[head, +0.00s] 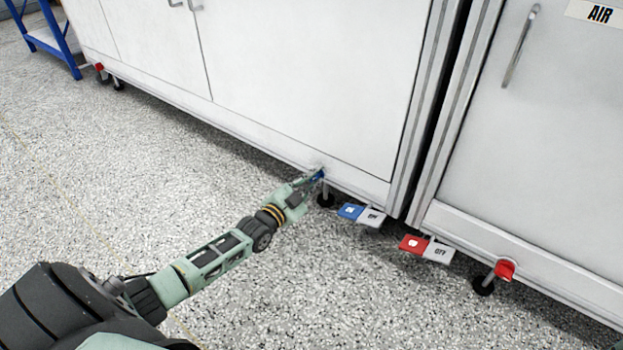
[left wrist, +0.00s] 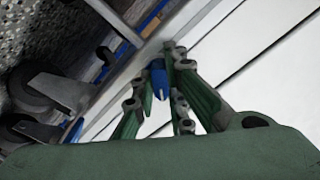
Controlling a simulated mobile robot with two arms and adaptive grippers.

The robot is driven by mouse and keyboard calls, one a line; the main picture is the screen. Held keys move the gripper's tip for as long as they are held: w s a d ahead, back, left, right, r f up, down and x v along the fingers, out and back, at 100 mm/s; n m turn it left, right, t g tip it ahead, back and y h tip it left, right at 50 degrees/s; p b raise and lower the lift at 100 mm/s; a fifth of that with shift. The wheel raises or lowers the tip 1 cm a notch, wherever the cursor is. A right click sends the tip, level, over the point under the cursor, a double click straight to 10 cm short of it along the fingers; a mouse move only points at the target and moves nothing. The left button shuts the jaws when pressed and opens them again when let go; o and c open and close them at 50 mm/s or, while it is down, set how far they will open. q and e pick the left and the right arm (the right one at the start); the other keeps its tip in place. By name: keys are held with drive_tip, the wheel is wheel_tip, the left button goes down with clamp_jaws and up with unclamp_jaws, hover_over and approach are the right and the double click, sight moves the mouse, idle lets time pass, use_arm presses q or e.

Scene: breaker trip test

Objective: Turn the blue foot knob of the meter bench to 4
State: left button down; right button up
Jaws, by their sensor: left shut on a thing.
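The blue foot knob (head: 319,174) sits at the lower edge of the white meter bench (head: 300,100), above a black foot. My left gripper (head: 312,179) is at the knob with its fingers closed around it. In the left wrist view the blue knob (left wrist: 159,80) shows between the green fingers of my left gripper (left wrist: 164,75). The fingers hide part of the knob, and no scale or number on it can be read. My right gripper is in neither view.
A blue and white pedal pair (head: 361,214) and a red and white pair marked OFF (head: 427,247) lie low at the bench fronts. A red knob (head: 505,270) is on the right cabinet marked AIR (head: 560,120). Another red knob (head: 99,67) is far left. The speckled floor is clear.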

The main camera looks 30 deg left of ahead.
use_arm(q)
drive_tip(key=shift+n, duration=1)
drive_tip(key=shift+d+n, duration=0.1)
drive_tip(key=shift+n, duration=0.9)
drive_tip(key=shift+n, duration=0.8)
drive_tip(key=c, duration=1.7)
unclamp_jaws()
